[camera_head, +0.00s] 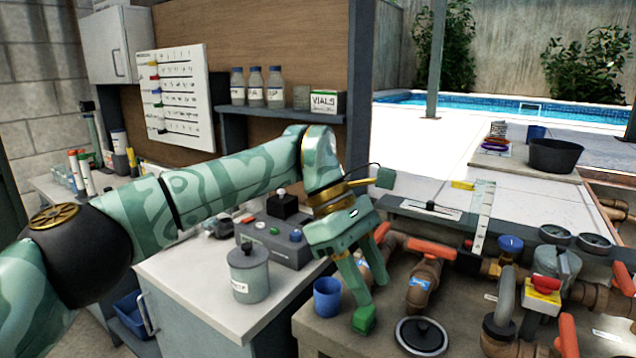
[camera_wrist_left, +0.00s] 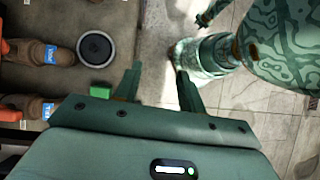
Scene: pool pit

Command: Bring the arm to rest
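My left arm (camera_head: 230,185) comes in from the left in the head view, stretched out over the counter. Its gripper (camera_head: 373,298) points downward above the front edge of the pipe bench. In the left wrist view the two fingers of this gripper (camera_wrist_left: 160,78) stand apart with nothing seen between them.
A blue cup (camera_head: 327,297) and a black round lid (camera_head: 421,335) stand near the gripper, with red-handled pipes (camera_head: 424,285) to its right. A lidded grey jar (camera_head: 248,275) and a control box (camera_head: 275,243) sit under the arm. Open floor (camera_wrist_left: 245,120) shows in the wrist view.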

